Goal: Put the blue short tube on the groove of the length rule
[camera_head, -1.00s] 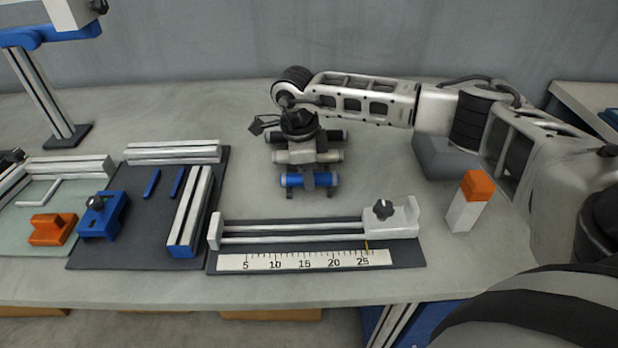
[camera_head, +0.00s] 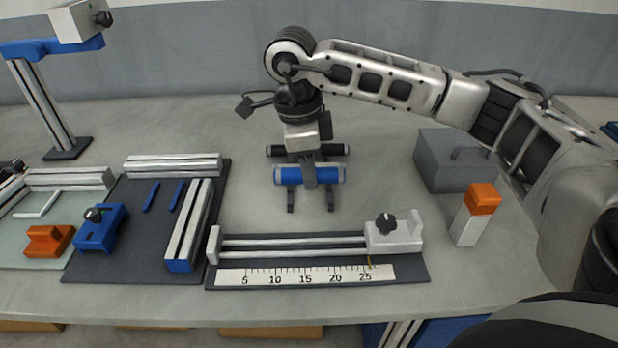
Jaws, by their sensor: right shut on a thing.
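My right gripper (camera_head: 310,174) comes down from above and is shut on the blue short tube (camera_head: 332,175). The tube lies level, left to right, and appears raised over the table behind the length rule. A dark tube (camera_head: 340,150) shows just behind it, partly hidden by my gripper. The length rule (camera_head: 300,277) lies in front on a dark mat, with a printed scale and two long rails forming a groove (camera_head: 295,245). The groove is empty. A white slider block (camera_head: 395,238) with a black knob sits at its right end. My left gripper is not in view.
A grey box (camera_head: 455,165) and an orange-topped white block (camera_head: 470,215) stand at right. A dark mat with a blue clamp (camera_head: 100,228) lies left. Table between tube and rule is clear.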

